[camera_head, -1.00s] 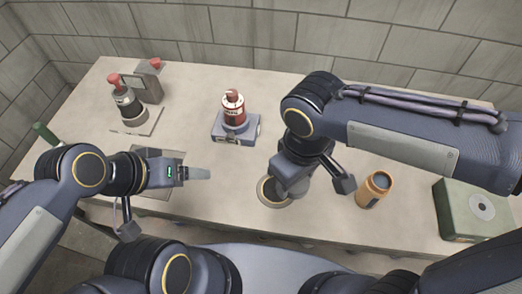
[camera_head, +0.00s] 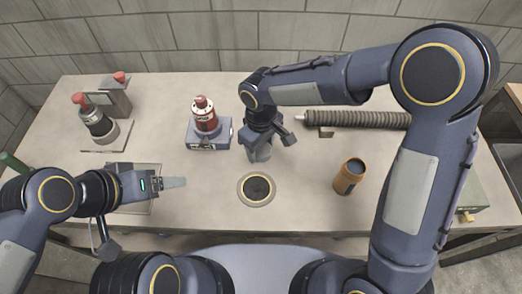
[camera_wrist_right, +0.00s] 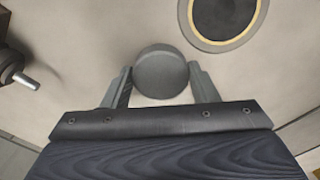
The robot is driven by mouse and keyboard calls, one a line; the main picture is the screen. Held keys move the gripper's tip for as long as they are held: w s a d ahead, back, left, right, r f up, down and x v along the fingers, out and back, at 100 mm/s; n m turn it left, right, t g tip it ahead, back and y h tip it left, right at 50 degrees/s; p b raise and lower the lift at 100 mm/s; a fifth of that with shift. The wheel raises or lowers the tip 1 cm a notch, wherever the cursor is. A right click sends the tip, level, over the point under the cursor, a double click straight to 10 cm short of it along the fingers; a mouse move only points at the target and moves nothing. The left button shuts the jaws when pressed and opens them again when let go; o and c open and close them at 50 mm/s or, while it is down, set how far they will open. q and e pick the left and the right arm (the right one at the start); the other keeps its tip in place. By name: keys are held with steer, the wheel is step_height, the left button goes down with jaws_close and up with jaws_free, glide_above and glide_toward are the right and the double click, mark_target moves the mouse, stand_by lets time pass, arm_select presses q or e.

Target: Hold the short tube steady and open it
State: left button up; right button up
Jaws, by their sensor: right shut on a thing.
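My right gripper (camera_head: 258,150) is shut on a grey cylinder (camera_wrist_right: 162,73) with a flat round top. In the right wrist view its two fingers sit on either side of it. The cylinder also shows below the gripper in the head view (camera_head: 262,154). A red bottle-like tube (camera_head: 205,117) stands upright on a blue-grey block to its left. An open-topped orange-brown tube (camera_head: 350,177) stands at the right. I cannot tell which is the short tube. My left gripper (camera_head: 175,183) is over the table's left side; its finger gap does not show.
A dark round opening with a pale ring (camera_head: 257,188) is in the front middle of the table. A dark red-capped tube (camera_head: 97,122) stands at the back left. A ribbed hose (camera_head: 355,119) lies at the back right. A square plate (camera_head: 145,203) lies under my left gripper.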

mark_target(261, 149)
step_height(261, 149, down, 3)
steer(key=shift+r, duration=0.2)
steer(key=shift+f, duration=0.15)
steer(key=o, duration=1.1)
steer(key=shift+c, duration=0.2)
steer(key=shift+s, duration=0.1)
steer(key=shift+r, duration=0.2)
step_height(261, 149, up, 12)
